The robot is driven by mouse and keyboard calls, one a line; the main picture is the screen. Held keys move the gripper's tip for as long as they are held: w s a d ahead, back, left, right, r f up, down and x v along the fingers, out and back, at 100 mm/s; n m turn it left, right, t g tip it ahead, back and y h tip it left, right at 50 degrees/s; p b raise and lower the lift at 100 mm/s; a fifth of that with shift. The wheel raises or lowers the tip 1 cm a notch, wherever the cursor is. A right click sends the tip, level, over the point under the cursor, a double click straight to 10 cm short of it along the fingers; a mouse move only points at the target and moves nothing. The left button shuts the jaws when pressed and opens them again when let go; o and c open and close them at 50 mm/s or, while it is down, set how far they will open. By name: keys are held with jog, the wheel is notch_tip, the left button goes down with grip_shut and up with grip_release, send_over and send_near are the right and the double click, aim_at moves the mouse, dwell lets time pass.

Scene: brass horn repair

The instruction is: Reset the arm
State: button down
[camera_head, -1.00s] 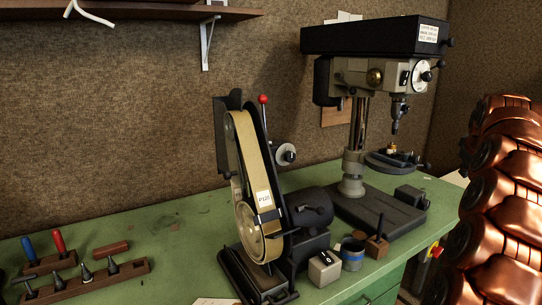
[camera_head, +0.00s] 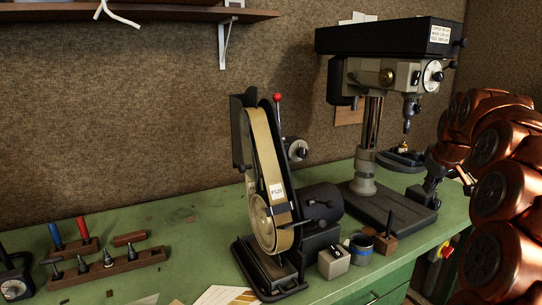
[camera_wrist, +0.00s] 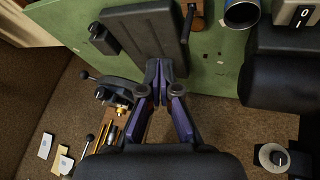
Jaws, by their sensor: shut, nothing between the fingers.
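My copper arm (camera_head: 492,150) fills the right edge of the head view. At its end my gripper (camera_head: 430,198) shows as a dark shape beside the drill press, partly hard to make out. In the wrist view my gripper (camera_wrist: 158,72) has its purple fingers together at the tips, with nothing between them. The fingertips appear over the dark base of the drill press (camera_wrist: 148,30); I cannot tell the height or any contact.
The drill press (camera_head: 385,75) and belt sander (camera_head: 262,180) stand on the green bench (camera_head: 195,240).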

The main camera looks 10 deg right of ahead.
jog(key=s+a+f+g+y, duration=0.1)
jog(key=s+a+f, duration=0.25)
jog(key=a, duration=0.55)
jog(key=s+a+f+g+y, duration=0.1)
jog(key=s+a+f, duration=0.1)
jog(key=s+a, duration=0.45)
jog(key=s+a+f+g+y, duration=0.1)
jog(key=s+a+f, duration=0.1)
jog(key=a, duration=0.8)
jog(key=s+a+f+g, duration=0.1)
jog(key=s+a+f, duration=0.2)
jog(key=s, duration=0.5)
jog(key=s+a+f+g, duration=0.2)
jog(key=s+a+f, duration=0.1)
jog(key=s, duration=0.6)
jog(key=s+a+f+m+g, duration=0.1)
jog(key=s+a+f, duration=0.3)
jog(key=s, duration=0.4)
jog(key=shift+s+f, duration=0.2)
jog(key=shift+f, duration=0.5)
